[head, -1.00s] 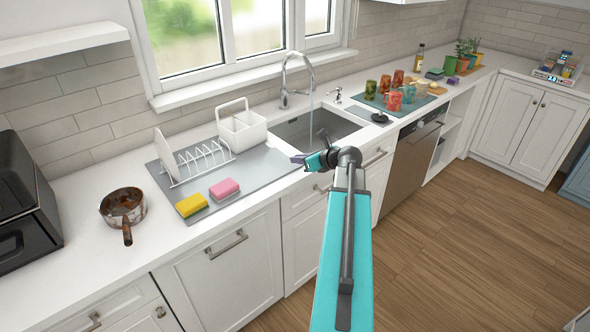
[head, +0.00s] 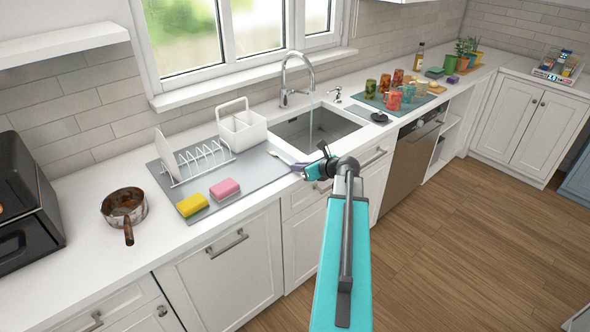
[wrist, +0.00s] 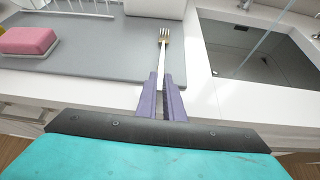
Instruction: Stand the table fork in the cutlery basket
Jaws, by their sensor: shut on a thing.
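My gripper (wrist: 165,100) has its purple fingers shut on the handle of the table fork (wrist: 162,55). The fork is silvery with a golden tint at the tines, which point away from the gripper. In the head view the fork (head: 278,155) juts left from my gripper (head: 298,166), near the front edge of the grey mat by the sink. Any gap beneath the fork is hard to judge. The white cutlery basket (head: 243,136), with a tall handle, stands upright at the back of the mat, beyond the fork. Its lower front shows at the top of the wrist view (wrist: 155,8).
A white dish rack (head: 203,160) stands left of the basket. A pink sponge (head: 225,188) and a yellow sponge (head: 193,205) lie at the mat's front. The sink (head: 315,128) with running water is to the right. The mat between the fork and basket is clear.

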